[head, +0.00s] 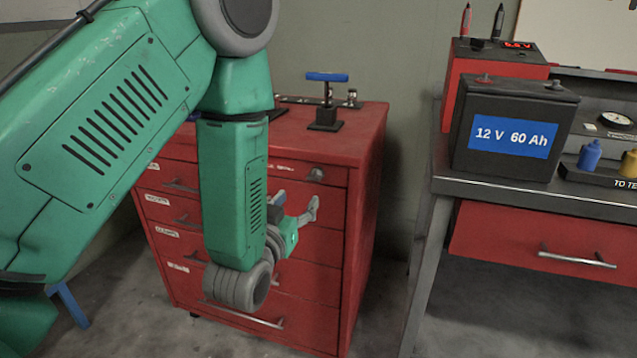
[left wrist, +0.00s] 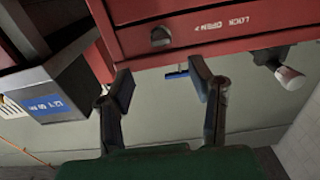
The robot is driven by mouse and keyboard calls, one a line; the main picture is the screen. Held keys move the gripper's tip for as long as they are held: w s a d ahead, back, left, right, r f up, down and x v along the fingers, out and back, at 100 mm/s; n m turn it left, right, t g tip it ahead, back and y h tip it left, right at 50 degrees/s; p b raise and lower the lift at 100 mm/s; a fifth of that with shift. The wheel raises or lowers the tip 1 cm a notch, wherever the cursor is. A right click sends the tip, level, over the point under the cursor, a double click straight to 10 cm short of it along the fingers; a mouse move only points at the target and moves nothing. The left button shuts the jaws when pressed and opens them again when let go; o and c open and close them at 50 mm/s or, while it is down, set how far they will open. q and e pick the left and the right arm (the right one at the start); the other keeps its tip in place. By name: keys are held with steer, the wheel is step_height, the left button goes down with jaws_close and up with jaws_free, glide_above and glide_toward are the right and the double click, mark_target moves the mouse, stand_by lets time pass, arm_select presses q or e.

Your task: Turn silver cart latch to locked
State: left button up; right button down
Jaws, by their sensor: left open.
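The silver latch (head: 316,174) is a small round knob on the upper right of the red cart's front (head: 325,255). My left gripper (head: 308,208) is in front of the cart, a little below the latch in the head view. In the left wrist view its two fingers (left wrist: 162,82) are spread and empty, with the latch beyond them, apart from the tips. My right gripper is not visible.
A blue-handled tool (head: 327,77) stands on the cart top. To the right, a workbench (head: 500,191) carries a black battery (head: 510,130), a red box (head: 490,58) and a gauge. A gap of floor separates cart and bench. My left arm hides part of the cart drawers.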

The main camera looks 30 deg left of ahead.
mark_target(312, 180)
arm_select(q)
steer(key=b+x, duration=0.1)
steer(key=x, duration=0.8)
steer(key=shift+w+a, duration=0.1)
steer(key=shift+w, duration=0.1)
jaws_close()
